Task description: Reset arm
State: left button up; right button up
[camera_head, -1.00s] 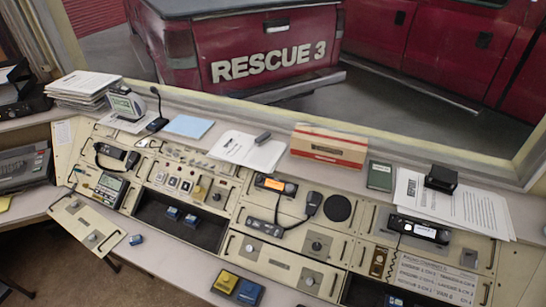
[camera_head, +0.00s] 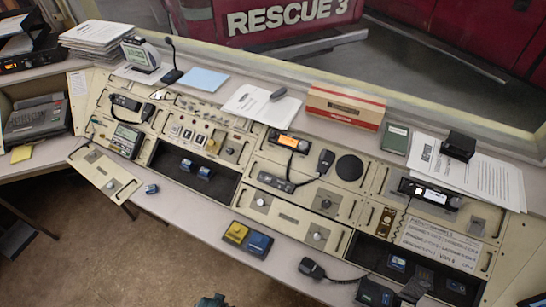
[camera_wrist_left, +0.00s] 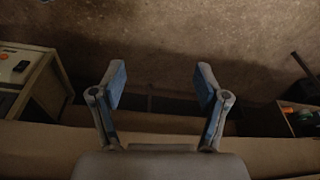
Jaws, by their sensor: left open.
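My left gripper (camera_wrist_left: 160,90) shows in the left wrist view with its two blue-padded fingers spread wide and nothing between them. Brown floor and pale surfaces lie beyond it. In the head view, a small dark teal piece (camera_head: 210,301) shows at the bottom edge, too cut off to identify. My right gripper is not seen. The beige dispatch console (camera_head: 285,212) runs across the head view, with knobs, radios and open bays.
A red-and-cream box (camera_head: 345,107) and papers (camera_head: 480,175) occupy the back shelf. Open floor (camera_head: 110,260) lies at lower left.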

pick_arm(q)
jog(key=s+a+f, duration=0.1)
jog(key=s+f, duration=0.8)
jog(key=f, duration=0.2)
jog(key=s+a+f+g, duration=0.1)
jog(key=s+a+f, duration=0.1)
jog(key=s+f, duration=0.7)
notch_tip(320, 180, down, 3)
jog(key=shift+s+r+g, duration=0.1)
jog(key=shift+s+g, duration=0.1)
jog(key=shift+g, duration=0.1)
